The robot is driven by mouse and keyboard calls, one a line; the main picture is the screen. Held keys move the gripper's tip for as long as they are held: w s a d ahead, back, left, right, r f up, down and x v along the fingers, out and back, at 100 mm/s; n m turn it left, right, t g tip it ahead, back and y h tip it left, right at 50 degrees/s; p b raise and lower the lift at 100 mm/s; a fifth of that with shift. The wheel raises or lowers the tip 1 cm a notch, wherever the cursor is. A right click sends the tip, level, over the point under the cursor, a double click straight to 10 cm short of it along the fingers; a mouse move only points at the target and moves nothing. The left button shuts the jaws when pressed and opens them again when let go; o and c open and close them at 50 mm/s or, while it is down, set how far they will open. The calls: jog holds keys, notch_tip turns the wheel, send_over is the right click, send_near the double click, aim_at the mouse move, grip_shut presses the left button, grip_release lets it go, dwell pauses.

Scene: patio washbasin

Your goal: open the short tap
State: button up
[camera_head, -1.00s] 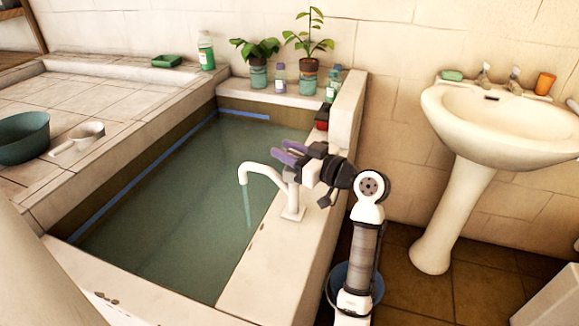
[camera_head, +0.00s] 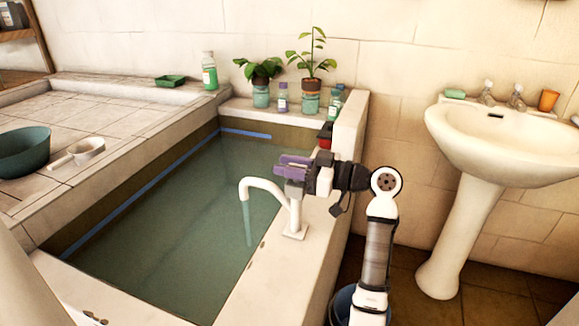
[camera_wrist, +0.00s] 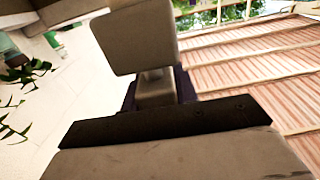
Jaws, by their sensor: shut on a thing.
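A white tap (camera_head: 265,185) with a curved spout stands upright on the near right ledge of the water tank, its spout over the water. My gripper (camera_head: 293,168), with purple fingers, is at the top of the tap's post, shut on the tap's handle; the fingers mostly hide the handle. A thin pale streak runs from the spout mouth down to the water; I cannot tell whether it is a stream or a reflection. In the wrist view a pale block (camera_wrist: 135,38) on a short stem fills the middle, close up, with dark purple finger parts behind.
The tank of green water (camera_head: 180,225) lies left of the tap. Potted plants (camera_head: 311,85) and bottles stand on the back ledge. A white washbasin (camera_head: 500,135) with two taps is at right. A teal basin (camera_head: 25,152) and a white dipper (camera_head: 88,150) sit on the left tiles.

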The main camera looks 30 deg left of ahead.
jog(key=shift+s+f, duration=0.1)
jog(key=o, duration=1)
jog(key=shift+d, duration=0.1)
jog(key=b+v, duration=0.1)
jog(key=v, duration=1.2)
jog(key=shift+w+d+b, duration=0.25)
jog(key=shift+b, duration=0.15)
